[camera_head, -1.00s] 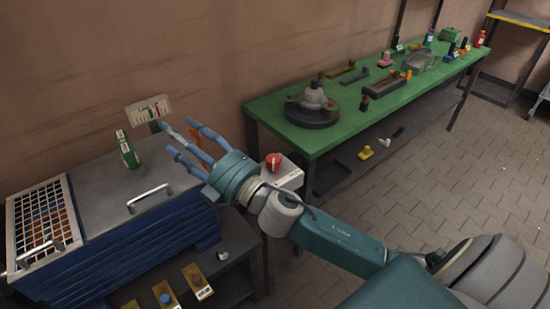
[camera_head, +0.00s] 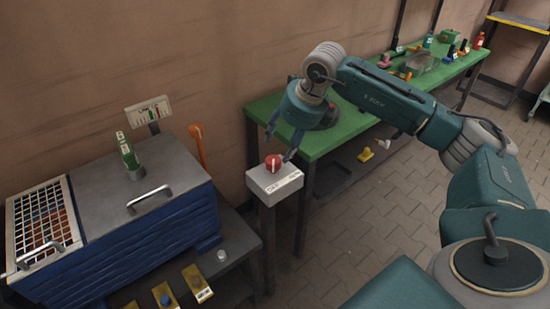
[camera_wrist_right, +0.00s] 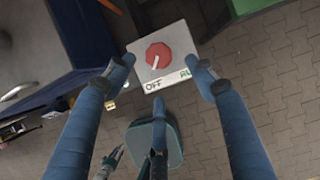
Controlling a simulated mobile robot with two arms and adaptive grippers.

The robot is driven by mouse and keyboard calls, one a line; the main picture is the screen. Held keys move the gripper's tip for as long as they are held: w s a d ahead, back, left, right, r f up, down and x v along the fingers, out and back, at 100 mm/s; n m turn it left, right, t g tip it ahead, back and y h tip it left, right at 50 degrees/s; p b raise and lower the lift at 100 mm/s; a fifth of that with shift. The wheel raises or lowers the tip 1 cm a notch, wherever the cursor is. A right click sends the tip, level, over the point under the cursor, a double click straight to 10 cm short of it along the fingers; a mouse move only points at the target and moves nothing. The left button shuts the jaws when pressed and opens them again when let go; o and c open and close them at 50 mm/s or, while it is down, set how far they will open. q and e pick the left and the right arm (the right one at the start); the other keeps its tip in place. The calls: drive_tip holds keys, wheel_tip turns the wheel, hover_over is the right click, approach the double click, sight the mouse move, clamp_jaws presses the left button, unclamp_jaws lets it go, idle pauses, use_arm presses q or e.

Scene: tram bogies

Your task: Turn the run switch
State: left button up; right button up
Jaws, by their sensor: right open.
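The run switch is a red knob (camera_head: 273,163) with a white pointer line, on top of a light grey box (camera_head: 277,184) on a dark post. In the right wrist view the knob (camera_wrist_right: 159,56) has its pointer aimed down-left toward the word OFF; a green label to the right is partly hidden by a finger. My right gripper (camera_head: 279,148) is open and empty, pointing down just above the knob. In the right wrist view its three spread fingers (camera_wrist_right: 162,77) lie around the lower side of the box, apart from the knob. My left gripper is not in the head view.
A blue machine with a grey lid (camera_head: 95,190) and a white grid (camera_head: 40,222) stands left, with an orange handle (camera_head: 198,145) behind it. A green workbench (camera_head: 330,135) with parts stands right of the switch box. Tiled floor is free at right.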

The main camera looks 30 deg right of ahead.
sight(274, 160)
drive_tip(key=p+x, duration=0.1)
drive_tip(key=x, duration=0.8)
drive_tip(key=shift+a, duration=0.1)
drive_tip(key=shift+r, duration=0.15)
drive_tip(key=c, duration=1.1)
